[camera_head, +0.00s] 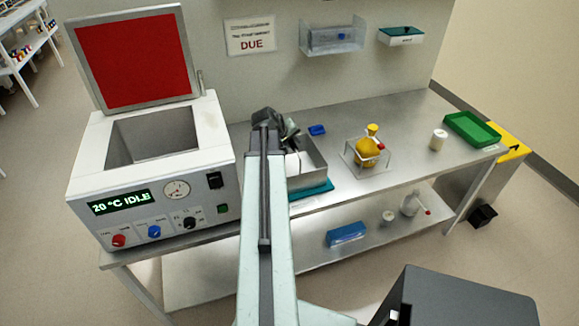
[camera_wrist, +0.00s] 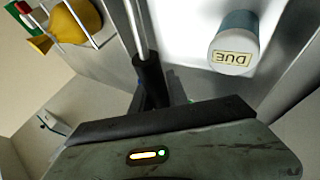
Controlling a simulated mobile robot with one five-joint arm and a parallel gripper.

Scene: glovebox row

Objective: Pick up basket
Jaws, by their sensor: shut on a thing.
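The basket (camera_head: 316,168) is a grey metal, open-topped box on the bench, in the middle of the head view. My arm hides its left part. My gripper (camera_head: 279,130) is above its rear left part. In the wrist view my dark gripper fingers (camera_wrist: 150,85) are shut on a thin metal bar (camera_wrist: 138,30), which appears to be the basket's handle. A blue-grey container (camera_wrist: 238,35) with a pale end and a label reading DUE is beside the bar, apparently inside the basket. I cannot tell whether the basket is clear of the bench.
A bath unit (camera_head: 150,190) with a raised red lid (camera_head: 133,60) stands at left, its well open. A teal mat (camera_head: 313,190) lies by the basket. A yellow bottle (camera_head: 368,152) in a clear holder, a white jar (camera_head: 438,139) and a green tray (camera_head: 472,130) stand right.

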